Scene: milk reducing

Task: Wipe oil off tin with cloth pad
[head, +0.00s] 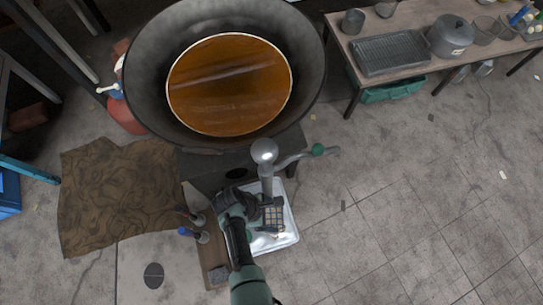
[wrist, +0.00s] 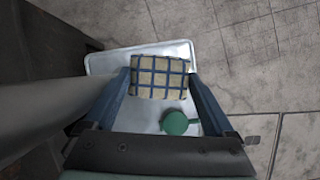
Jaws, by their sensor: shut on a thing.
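The cloth pad (wrist: 160,76), cream with a dark blue check, is held between the two blue fingers of my gripper (wrist: 161,82). The pad also shows in the head view (head: 273,214), over the tin. The tin (wrist: 112,62) is a shallow, pale metal tray with a raised rim; in the head view (head: 289,236) it lies at the foot of the dark stand. My gripper and arm hide part of it. I cannot tell whether the pad touches the tin, and no oil is clearly visible on it.
A large pan (head: 308,75) of brown liquid stands behind the tin. A metal lever with a green knob (head: 318,149) juts out above it. A brown cloth (head: 120,195) lies left. A table (head: 425,62) with pots is at upper right.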

